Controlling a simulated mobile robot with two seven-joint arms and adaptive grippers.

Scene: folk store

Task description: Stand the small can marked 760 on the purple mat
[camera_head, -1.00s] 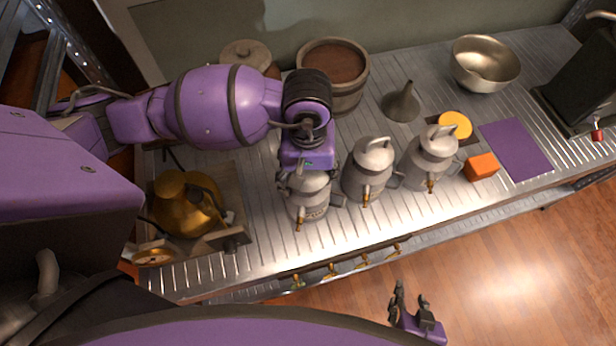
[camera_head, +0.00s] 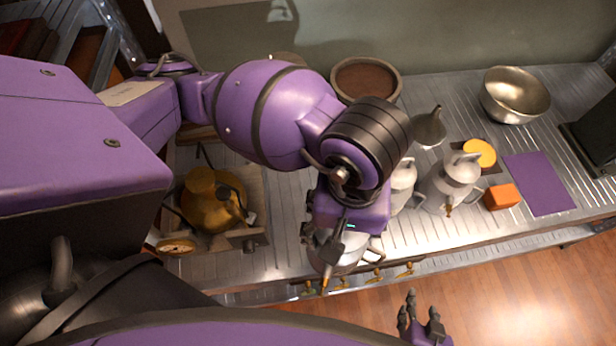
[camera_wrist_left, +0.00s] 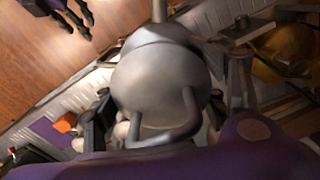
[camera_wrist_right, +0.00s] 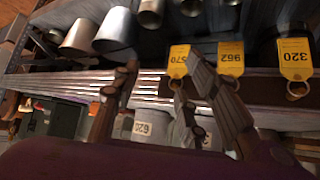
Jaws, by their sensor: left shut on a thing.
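My left gripper (camera_head: 325,240) is shut on a grey metal can (camera_head: 345,262) with a handle and a brass tap, held above the counter's front edge. The can fills the middle of the left wrist view (camera_wrist_left: 160,80); its number cannot be read. Two similar cans stand on the counter: one (camera_head: 402,182) partly behind my left arm, one (camera_head: 452,180) farther right. In the right wrist view, one can (camera_wrist_right: 143,128) appears marked 620. The purple mat (camera_head: 540,183) lies bare at the right. My right gripper (camera_head: 422,318) is open and empty, below the counter's front.
An orange block (camera_head: 502,196) and a round yellow thing (camera_head: 480,152) lie between the cans and the mat. A metal bowl (camera_head: 515,95), a funnel (camera_head: 430,130) and a wooden tub (camera_head: 366,80) stand behind. A brass pot (camera_head: 210,205) is at the left.

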